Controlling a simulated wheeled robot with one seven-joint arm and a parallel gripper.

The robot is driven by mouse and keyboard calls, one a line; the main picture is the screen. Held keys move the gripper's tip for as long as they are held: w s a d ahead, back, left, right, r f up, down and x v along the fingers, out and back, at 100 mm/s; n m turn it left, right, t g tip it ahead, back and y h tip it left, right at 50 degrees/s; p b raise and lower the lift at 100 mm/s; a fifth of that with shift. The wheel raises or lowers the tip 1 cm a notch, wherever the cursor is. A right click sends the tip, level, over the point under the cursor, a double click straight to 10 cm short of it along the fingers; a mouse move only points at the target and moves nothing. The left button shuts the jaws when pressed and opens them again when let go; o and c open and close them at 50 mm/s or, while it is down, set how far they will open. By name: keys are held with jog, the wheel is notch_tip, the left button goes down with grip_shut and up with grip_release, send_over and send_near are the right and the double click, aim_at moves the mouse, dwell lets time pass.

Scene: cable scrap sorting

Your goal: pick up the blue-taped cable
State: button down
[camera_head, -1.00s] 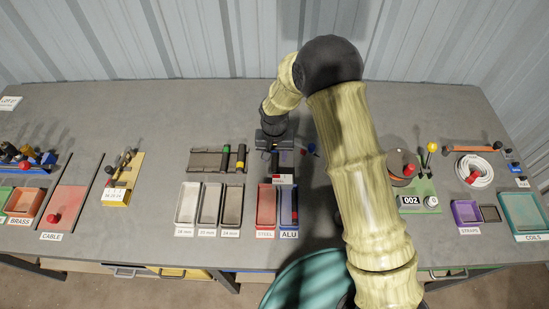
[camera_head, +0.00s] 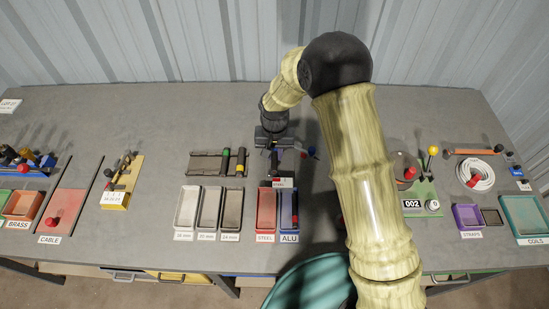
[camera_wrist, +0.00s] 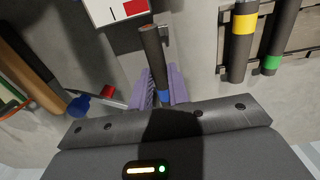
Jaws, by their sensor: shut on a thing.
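The blue-taped cable is a short dark rod with a copper-coloured end (camera_wrist: 152,50) and a blue band low down. My gripper (camera_wrist: 160,86) is shut on it, with ribbed purple fingers on both sides near the blue band. In the head view my gripper (camera_head: 272,146) is over the back middle of the bench, behind the steel tray (camera_head: 266,225). The dark cable (camera_head: 274,162) shows just below it there. Whether its lower end touches anything is hidden.
A yellow-taped cable (camera_head: 241,159) and a green-taped cable (camera_head: 225,160) lie on a dark rack (camera_head: 203,167) left of my gripper. Small blue and red items (camera_head: 311,152) lie close on the right. Several labelled trays stand in front.

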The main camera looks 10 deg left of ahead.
aim_at(275, 156)
notch_tip(275, 156, up, 7)
jog(key=shift+r+b, duration=0.2)
jog(key=shift+b, duration=0.35)
